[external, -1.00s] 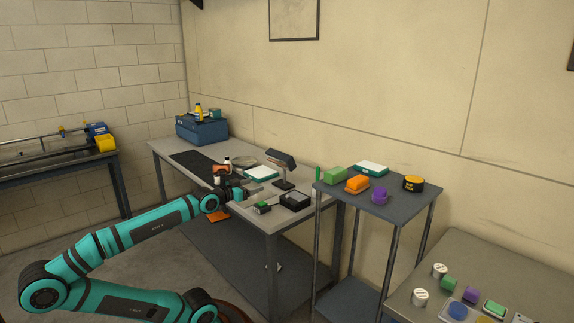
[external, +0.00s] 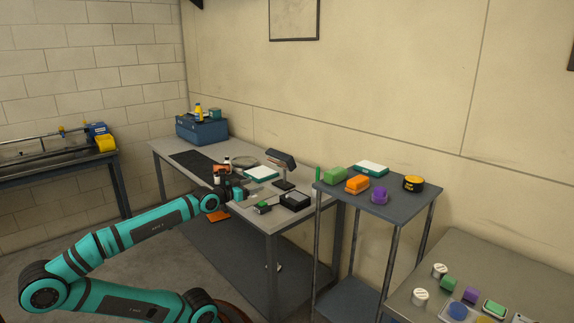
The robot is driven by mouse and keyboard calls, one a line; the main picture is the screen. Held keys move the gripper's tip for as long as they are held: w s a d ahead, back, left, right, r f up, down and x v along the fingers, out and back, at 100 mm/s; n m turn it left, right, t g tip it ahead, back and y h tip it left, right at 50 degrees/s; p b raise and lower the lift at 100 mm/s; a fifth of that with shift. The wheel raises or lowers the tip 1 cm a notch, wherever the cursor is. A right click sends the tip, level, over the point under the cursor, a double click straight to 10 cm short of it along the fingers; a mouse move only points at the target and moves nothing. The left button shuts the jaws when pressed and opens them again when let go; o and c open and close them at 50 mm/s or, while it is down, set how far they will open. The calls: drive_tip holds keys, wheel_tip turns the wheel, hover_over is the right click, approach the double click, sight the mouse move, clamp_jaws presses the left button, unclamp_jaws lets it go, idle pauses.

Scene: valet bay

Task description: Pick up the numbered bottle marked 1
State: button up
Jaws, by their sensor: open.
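My gripper (external: 224,184) reaches over the front edge of the grey workbench (external: 247,213), and its jaws are open. Two small bottle-like items stand close by: one with a white top (external: 217,179) right at the jaws, and a dark one with a pale cap (external: 227,163) just behind. They are too small for me to read any number, so I cannot tell which is marked 1. My wrist partly hides the nearer one, and I cannot tell whether the jaws touch it.
An orange-red item (external: 219,170) lies beside the bottles. A desk lamp (external: 281,159), a black box (external: 295,200) and a white-topped box (external: 261,173) stand on the bench to the right. A blue toolbox (external: 201,129) is at the back. A dark mat (external: 192,160) lies bare at left.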

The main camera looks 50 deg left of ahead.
drive_tip(key=w+a+r+n+g+y, duration=0.35)
drive_tip(key=w+a, duration=0.45)
drive_tip(key=a, duration=0.3)
drive_tip(key=n+g, duration=0.5)
drive_tip(key=g, duration=0.6)
hover_over(216, 169)
drive_tip(key=s+d, duration=0.3)
drive_tip(key=s, duration=0.1)
wheel_tip(216, 169, down, 3)
drive_tip(key=shift+t+h, duration=0.25)
drive_tip(key=shift+h, duration=0.1)
drive_tip(key=x, duration=1.1)
drive_tip(key=shift+a+f, duration=0.1)
drive_tip(key=shift+a, duration=0.05)
drive_tip(key=shift+d+x, duration=0.1)
drive_tip(key=shift+x, duration=1.2)
drive_tip(key=shift+d+x, duration=0.15)
drive_tip(key=shift+x, duration=1.15)
drive_tip(key=c, duration=1.2)
drive_tip(key=shift+o, duration=0.2)
